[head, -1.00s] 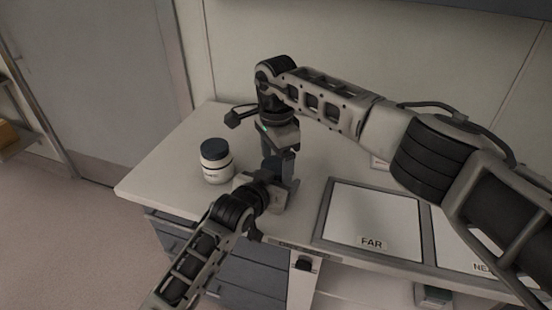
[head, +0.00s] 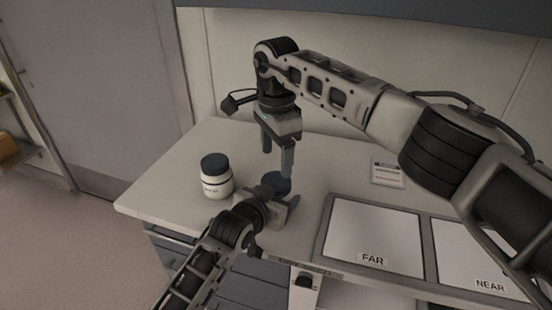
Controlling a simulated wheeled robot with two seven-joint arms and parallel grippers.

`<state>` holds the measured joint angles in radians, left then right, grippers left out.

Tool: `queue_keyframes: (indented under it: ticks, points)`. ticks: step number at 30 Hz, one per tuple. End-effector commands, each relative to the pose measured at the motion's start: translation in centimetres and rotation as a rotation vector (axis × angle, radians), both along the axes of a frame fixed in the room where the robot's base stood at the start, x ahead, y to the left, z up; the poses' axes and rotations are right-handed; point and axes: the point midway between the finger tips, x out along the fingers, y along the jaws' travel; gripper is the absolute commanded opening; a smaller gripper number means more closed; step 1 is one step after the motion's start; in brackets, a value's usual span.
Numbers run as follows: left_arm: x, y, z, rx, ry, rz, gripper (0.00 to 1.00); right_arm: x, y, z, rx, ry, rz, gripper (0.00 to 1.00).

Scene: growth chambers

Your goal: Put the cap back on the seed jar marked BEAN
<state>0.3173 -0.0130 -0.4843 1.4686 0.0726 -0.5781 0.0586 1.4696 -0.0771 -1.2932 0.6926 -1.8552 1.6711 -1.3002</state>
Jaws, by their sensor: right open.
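A dark round cap (head: 276,183) shows just beyond my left gripper on the bench. It looks level, and my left gripper hides whatever is beneath it, so I cannot tell whether it sits fully on a jar. My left gripper (head: 280,205) is low over the bench right in front of the cap; its fingers are hidden. My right gripper (head: 277,158) is open and empty, pointing down just above the cap. A white jar (head: 217,185) with its own dark lid stands upright to the left; its label is too small to read.
A framed tray with panels marked FAR (head: 372,235) and NEAR (head: 480,262) lies to the right. A small printed card (head: 387,172) lies behind it. The bench (head: 165,180) is clear at the left. A wall stands behind.

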Motion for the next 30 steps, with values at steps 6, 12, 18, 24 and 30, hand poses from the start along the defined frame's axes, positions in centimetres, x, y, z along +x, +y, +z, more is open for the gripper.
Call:
queue_keyframes:
  ticks: [6,12,18,24,30]
  points:
    - [0.0,0.0,-0.2,0.003,0.003,0.000,0.06,0.0,0.0,1.9,0.000,0.000,0.001,0.69]
    - [-0.1,0.0,-0.2,0.003,0.003,0.000,0.06,0.0,0.0,1.8,0.000,0.000,0.001,0.69]
    - [0.0,0.0,-0.2,0.003,0.003,0.000,0.06,-0.1,0.0,-0.3,0.001,0.003,0.001,0.69]
    - [0.0,0.0,-0.2,0.003,0.003,0.000,0.06,-0.1,0.0,-3.5,0.000,0.002,0.000,0.69]
    - [0.0,0.0,-0.2,0.003,0.003,0.000,0.06,0.0,0.0,-5.6,0.001,0.000,0.000,0.69]
